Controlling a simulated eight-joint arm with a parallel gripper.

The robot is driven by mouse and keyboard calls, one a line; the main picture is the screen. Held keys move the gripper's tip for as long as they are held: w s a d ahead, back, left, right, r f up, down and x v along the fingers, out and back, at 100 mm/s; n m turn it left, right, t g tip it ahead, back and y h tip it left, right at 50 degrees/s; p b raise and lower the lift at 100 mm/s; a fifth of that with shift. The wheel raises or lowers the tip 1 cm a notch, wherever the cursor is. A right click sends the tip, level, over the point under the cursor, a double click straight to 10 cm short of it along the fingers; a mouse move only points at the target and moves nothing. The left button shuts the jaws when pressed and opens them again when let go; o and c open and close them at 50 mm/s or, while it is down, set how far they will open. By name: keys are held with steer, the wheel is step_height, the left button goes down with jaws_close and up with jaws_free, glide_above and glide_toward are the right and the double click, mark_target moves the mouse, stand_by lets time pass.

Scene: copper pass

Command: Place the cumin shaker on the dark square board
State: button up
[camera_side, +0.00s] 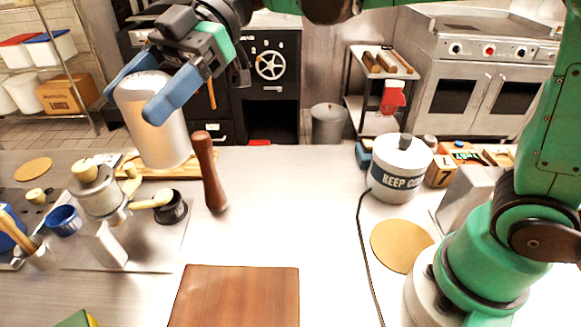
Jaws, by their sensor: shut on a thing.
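My gripper (130,104) has blue fingers and is at the upper left, shut on a silver cylindrical shaker (158,132). No label shows on this shaker, which I take as the cumin shaker. It is held tilted slightly, with its lower end seeming to be above the counter; the exact height is hard to tell. The dark square board (237,298) is a brown wooden slab lying flat at the bottom middle, cut off by the lower picture edge. Its visible top is bare. The shaker is up and to the left of the board in the picture.
A wooden pepper-mill-like tool (209,172) stands between shaker and board. A metal tray (150,245) with several small items is at the left. A white pot marked "KEEP" (399,165), its cord and a round tan mat (401,246) are at the right. The counter's middle is clear.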

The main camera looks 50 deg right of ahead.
steer(key=s+a+n+g+h, duration=0.2)
steer(key=s+a+n+g, duration=0.25)
steer(key=s, duration=0.45)
glide_above(208, 324)
step_height(208, 324, down, 14)
steer(key=f, duration=0.1)
steer(key=shift+f+g, duration=0.25)
steer(key=shift+f, duration=1.7)
steer(key=shift+f, duration=0.1)
steer(key=o, duration=1.3)
